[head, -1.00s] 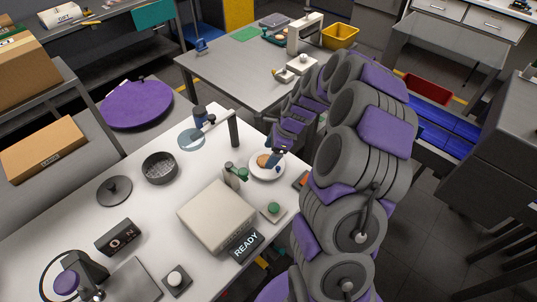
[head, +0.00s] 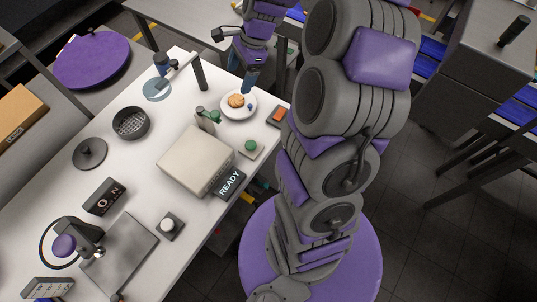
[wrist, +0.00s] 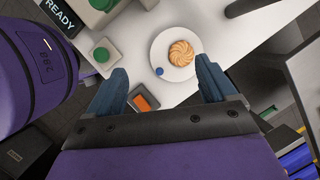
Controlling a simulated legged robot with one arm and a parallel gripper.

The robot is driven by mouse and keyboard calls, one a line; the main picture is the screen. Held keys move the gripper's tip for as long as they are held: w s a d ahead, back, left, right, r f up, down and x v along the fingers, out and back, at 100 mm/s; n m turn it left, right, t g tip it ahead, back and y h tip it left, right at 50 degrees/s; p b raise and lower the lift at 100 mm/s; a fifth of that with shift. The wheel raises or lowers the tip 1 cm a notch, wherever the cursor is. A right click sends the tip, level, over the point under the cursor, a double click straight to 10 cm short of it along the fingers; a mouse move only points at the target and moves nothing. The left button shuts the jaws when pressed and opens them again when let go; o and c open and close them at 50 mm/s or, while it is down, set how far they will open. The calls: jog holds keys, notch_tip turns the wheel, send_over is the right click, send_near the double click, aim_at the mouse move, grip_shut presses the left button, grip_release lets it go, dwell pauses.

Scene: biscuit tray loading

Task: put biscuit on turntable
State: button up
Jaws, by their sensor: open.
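The biscuit (head: 236,101) is round, golden and swirled. It lies flat on a round white plate (head: 233,115) with a blue dot near its rim, at the back right of the white table; this plate may be the turntable. In the wrist view the biscuit (wrist: 181,53) lies right of the plate's middle, in full view. My gripper (head: 248,85) has blue fingers and is just behind the biscuit in the head view. In the wrist view my gripper (wrist: 161,75) is wide open and empty, its fingers apart from the biscuit.
A green button (head: 250,147) and a beige box (head: 196,160) with a READY sign (head: 229,183) stand in front of the plate. An orange switch (head: 277,116) is at the table edge. A dark post (head: 200,73) stands behind left.

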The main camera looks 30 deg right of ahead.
jog(key=s+a+r+n+g+h, duration=0.1)
jog(key=s+a+r+n, duration=0.2)
jog(key=s+a+n, duration=0.3)
jog(key=s+a+r+n+g+h, duration=0.1)
jog(key=s+a+r+n, duration=0.3)
jog(key=s, duration=0.4)
jog(key=s+a+n+g+h, duration=0.1)
jog(key=s+n+h, duration=0.1)
jog(key=s+n, duration=0.7)
jog(key=s+f, duration=0.1)
jog(key=s, duration=0.7)
jog(key=shift+a, duration=0.25)
